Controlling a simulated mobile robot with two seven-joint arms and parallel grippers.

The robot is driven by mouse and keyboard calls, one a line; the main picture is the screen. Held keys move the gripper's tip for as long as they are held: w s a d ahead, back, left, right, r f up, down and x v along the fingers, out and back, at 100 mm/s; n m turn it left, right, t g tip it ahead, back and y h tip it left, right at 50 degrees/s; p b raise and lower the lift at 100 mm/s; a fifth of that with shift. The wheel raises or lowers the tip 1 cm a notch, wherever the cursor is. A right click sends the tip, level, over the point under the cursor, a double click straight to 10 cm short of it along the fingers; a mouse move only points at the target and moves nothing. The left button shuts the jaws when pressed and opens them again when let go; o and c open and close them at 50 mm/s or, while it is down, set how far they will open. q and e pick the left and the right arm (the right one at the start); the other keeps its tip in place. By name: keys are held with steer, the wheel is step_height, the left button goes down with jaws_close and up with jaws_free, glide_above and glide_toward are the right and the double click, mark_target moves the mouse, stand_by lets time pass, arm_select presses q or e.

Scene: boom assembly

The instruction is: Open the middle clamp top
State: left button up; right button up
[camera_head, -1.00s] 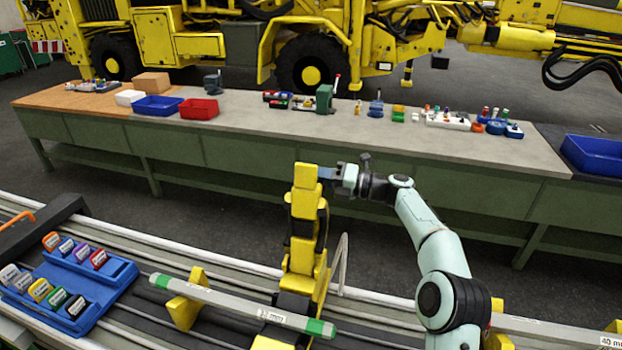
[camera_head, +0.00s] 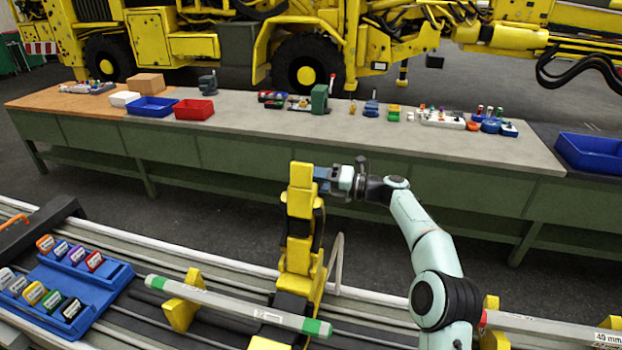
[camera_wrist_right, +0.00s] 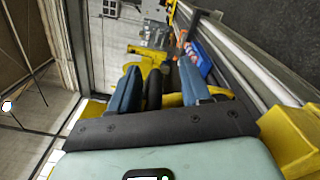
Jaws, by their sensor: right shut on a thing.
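The middle clamp (camera_head: 297,258) is yellow and black and stands on the near rail assembly. Its yellow top (camera_head: 302,176) points up, roughly upright above the clamp body. My right gripper (camera_head: 323,179) is at the right side of the upper end of this top and is shut on it. In the right wrist view, the two blue-grey fingers (camera_wrist_right: 163,76) sit either side of a dark round part, with yellow clamp parts beyond and to the right. The exact contact is partly hidden. My left gripper is not in view.
A grey bar with green ends (camera_head: 235,305) lies left of the clamp on a yellow support. A blue tray (camera_head: 107,279) holds several coloured labelled blocks. A long workbench (camera_head: 240,118) with bins and small parts stands behind, across a dark floor gap.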

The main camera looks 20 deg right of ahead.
steer(key=v, duration=1.3)
steer(key=shift+s+d, duration=0.2)
